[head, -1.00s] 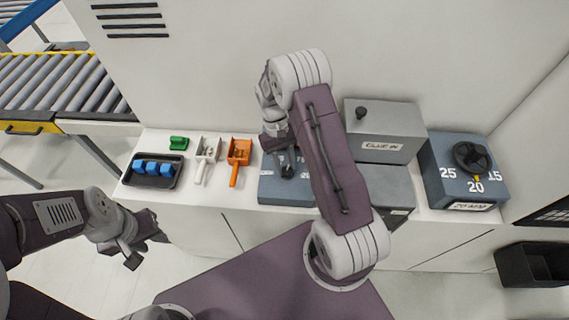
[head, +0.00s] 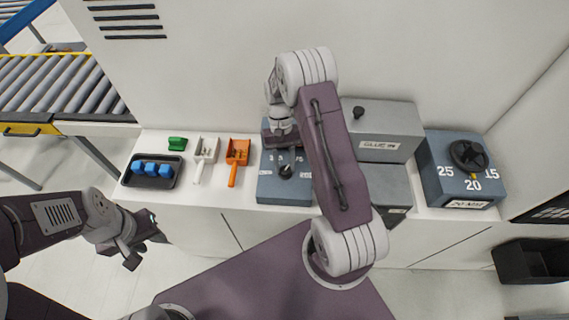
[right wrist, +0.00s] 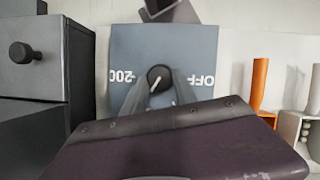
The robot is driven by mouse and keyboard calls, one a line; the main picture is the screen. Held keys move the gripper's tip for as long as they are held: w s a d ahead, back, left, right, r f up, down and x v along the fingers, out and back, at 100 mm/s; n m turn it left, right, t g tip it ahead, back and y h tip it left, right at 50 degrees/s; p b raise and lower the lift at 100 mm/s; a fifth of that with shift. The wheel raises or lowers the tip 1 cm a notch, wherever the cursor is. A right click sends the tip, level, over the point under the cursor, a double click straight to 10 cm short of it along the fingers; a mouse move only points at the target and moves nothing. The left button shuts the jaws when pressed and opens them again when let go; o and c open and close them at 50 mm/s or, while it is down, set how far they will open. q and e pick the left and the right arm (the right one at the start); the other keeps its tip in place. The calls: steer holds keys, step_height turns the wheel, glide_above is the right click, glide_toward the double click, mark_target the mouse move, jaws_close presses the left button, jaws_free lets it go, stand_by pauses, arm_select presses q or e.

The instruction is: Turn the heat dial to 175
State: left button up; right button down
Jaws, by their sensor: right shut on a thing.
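The heat dial (head: 286,171) is a small black knob on a blue-grey panel box (head: 285,190). In the right wrist view the knob (right wrist: 159,76) carries a white pointer line slanting to the lower left. Printed marks "200" and "OFF" lie on either side of it; marks below it are mostly hidden by my gripper. My right gripper (right wrist: 159,88) is shut on the knob, one finger on each side. In the head view it stands over the panel's back part. My left gripper (head: 143,245) hangs in front of the counter, away from the dial; its jaw opening is unclear.
A grey box marked "GLUE IN" (head: 387,125) stands right of the panel. A box with a black dial (head: 468,158) is further right. An orange scoop (head: 238,152), a white scoop (head: 206,150) and a black tray (head: 147,181) with blue blocks lie left.

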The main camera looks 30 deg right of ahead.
steer(key=shift+r, duration=0.1)
steer(key=c, duration=1.1)
jaws_free()
steer(key=shift+o, duration=0.7)
steer(key=b+v, duration=0.2)
steer(key=v, duration=0.7)
steer(key=shift+s, duration=0.15)
